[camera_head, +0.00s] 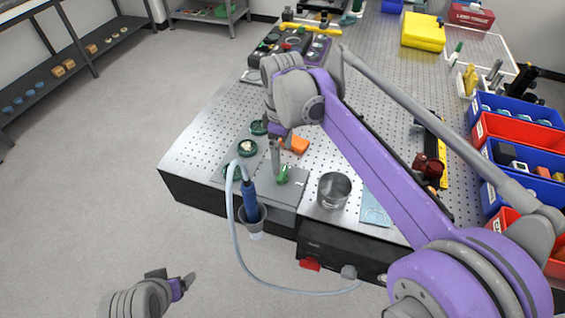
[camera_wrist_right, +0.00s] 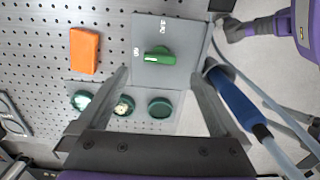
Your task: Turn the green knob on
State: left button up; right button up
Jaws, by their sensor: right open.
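The green knob (camera_head: 282,175) sits on a grey panel (camera_head: 288,193) at the table's near edge. In the right wrist view the knob (camera_wrist_right: 160,57) is a bar lying crosswise on the panel, with small white lettering to its left and above it; I cannot read this surely. My right gripper (camera_head: 278,158) points down by the knob in the head view. In the wrist view its open fingers (camera_wrist_right: 160,78) are spread to either side, empty, with the knob beyond them. My left gripper (camera_head: 181,284) is low at the bottom left, off the table; its jaw opening is unclear.
An orange block (camera_head: 299,145) and several green round pieces (camera_head: 247,148) lie near the panel. A blue-handled tool (camera_head: 250,203) stands in a holder at the edge, with a hose hanging below. A metal cup (camera_head: 334,190) stands to the right. Bins (camera_head: 515,133) line the right side.

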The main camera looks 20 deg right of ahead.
pick_arm(q)
jog(key=shift+w+r, duration=0.1)
jog(key=shift+r, duration=0.1)
pick_arm(e)
notch_tip(320, 180, up, 4)
dwell(0.5)
